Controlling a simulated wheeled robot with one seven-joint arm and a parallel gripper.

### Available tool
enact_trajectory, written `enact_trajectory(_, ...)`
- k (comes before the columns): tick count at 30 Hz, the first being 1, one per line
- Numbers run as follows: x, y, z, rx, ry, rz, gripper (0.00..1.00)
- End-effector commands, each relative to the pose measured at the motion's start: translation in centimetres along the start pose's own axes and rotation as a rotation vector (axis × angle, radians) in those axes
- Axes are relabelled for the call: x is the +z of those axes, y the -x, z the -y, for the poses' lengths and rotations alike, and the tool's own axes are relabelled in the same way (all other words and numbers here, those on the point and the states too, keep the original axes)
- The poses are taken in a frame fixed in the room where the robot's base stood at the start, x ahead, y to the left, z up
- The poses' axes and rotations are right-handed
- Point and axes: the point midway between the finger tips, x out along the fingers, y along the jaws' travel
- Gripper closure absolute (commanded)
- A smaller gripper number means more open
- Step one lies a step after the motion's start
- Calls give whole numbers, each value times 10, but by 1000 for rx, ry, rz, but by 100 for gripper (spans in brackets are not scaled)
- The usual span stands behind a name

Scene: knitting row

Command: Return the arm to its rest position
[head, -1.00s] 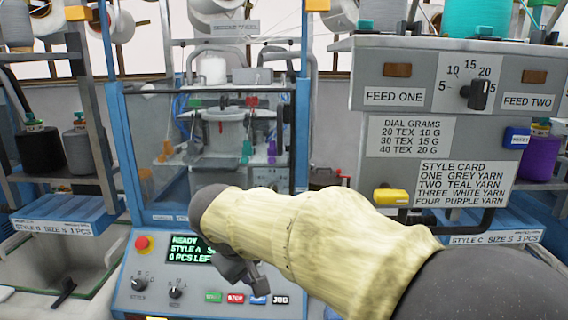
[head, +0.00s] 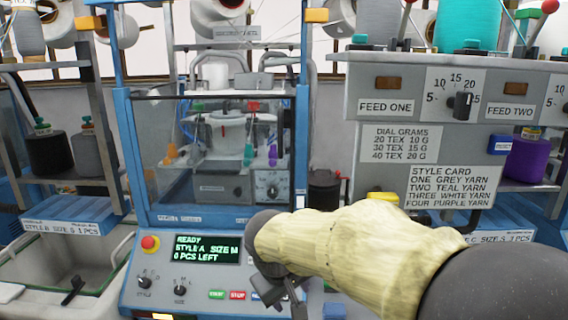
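My arm, in a cream sleeve, reaches in from the lower right of the head view. My gripper (head: 278,292) is a dark shape below the sleeve's end, in front of the control panel's right part. Its fingers are small and partly hidden, so I cannot tell whether they are open or shut. I see nothing held in it.
The knitting machine's control panel (head: 150,285) stands close behind my gripper, with a display (head: 207,249) reading READY. The feed unit (head: 375,105) with a yellow part (head: 382,197) is above my arm. A grey bin (head: 30,268) is at the lower left.

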Motion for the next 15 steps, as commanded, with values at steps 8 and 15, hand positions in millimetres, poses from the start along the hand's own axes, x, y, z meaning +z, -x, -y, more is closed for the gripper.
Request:
enact_trajectory(8,68,-31,-30,-116,-193,61,50)
enact_trajectory(15,144,-49,-44,-187,-452,87,50)
